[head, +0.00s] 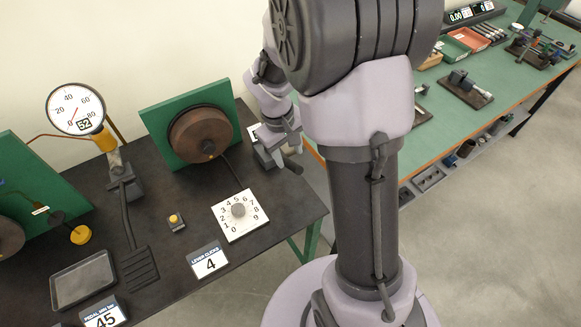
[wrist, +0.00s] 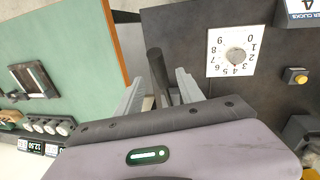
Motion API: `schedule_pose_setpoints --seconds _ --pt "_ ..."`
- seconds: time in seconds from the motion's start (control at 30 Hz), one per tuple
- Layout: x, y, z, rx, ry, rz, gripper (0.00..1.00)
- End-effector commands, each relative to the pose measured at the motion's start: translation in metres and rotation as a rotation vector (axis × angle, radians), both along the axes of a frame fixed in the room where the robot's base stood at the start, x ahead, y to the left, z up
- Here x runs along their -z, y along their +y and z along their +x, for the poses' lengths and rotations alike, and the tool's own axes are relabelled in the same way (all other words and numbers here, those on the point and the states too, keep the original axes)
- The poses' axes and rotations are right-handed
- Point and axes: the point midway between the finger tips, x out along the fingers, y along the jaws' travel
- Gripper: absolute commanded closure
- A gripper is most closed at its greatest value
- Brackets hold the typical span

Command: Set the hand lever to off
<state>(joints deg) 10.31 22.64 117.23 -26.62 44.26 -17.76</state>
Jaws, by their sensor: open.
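The hand lever shows in the wrist view as a dark round bar (wrist: 155,68) between the two pale fingers of my gripper (wrist: 158,86). The fingers are apart, one on each side of the bar, and I cannot tell whether either touches it. In the head view my gripper (head: 277,138) is low at the right end of the black bench, over the lever (head: 293,168), which is partly hidden by it. A card (head: 209,261) headed LEVER CLICKS reads 4. The lever's base is mostly hidden.
A white dial plate with a knob (head: 239,211) and a yellow button (head: 174,219) are near the lever. A brown drum on a green panel (head: 150,118) stands behind. A gauge (head: 76,108), pedal (head: 139,270) and tray (head: 84,283) are left. A green bench (head: 440,130) is right.

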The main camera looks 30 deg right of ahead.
Motion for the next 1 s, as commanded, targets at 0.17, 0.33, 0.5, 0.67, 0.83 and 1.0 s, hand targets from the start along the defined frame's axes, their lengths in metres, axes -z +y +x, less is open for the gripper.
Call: schedule_pose_setpoints --seconds 0.17,0.33,0.5,0.67,0.83,1.0 --pt "0.044 -0.007 0.000 0.001 0.003 0.001 0.55" --pt "0.064 -0.011 0.001 0.000 0.001 0.000 0.55" --pt "0.068 -0.012 0.001 0.001 0.001 0.001 0.55" --pt "0.068 -0.012 0.001 0.001 0.000 0.000 0.55" --pt "0.068 -0.012 0.001 0.001 0.000 0.000 0.86" --pt "0.068 -0.012 0.001 0.001 0.000 0.000 1.00"
